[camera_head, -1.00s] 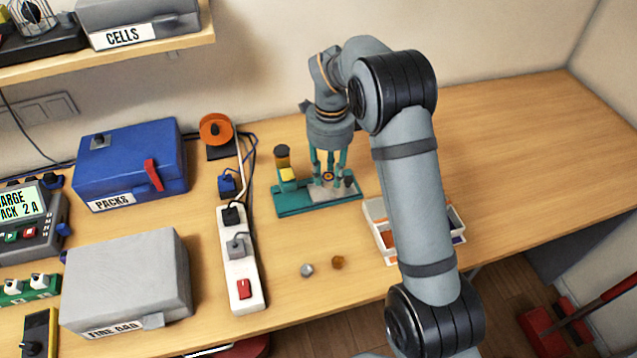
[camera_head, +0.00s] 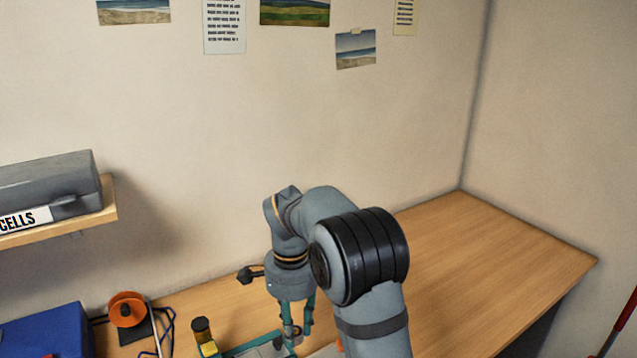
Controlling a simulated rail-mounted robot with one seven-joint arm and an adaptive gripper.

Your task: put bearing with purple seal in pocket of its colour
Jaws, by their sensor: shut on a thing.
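My gripper (camera_head: 296,332) is at the lower middle, pointing down with its teal fingers, over the right end of the teal fixture (camera_head: 250,346). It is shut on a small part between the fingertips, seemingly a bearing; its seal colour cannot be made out. A sliver of the white tray (camera_head: 325,352) with an orange patch shows at the bottom edge, partly behind my arm. Its pockets are cut off by the frame, so no purple pocket can be seen.
The fixture's post with a black knob and yellow part (camera_head: 203,335) stands left of my gripper. An orange spool (camera_head: 127,309) and a blue box (camera_head: 50,335) are farther left. A shelf (camera_head: 70,222) with a grey case overhangs the left. The desk at right is clear.

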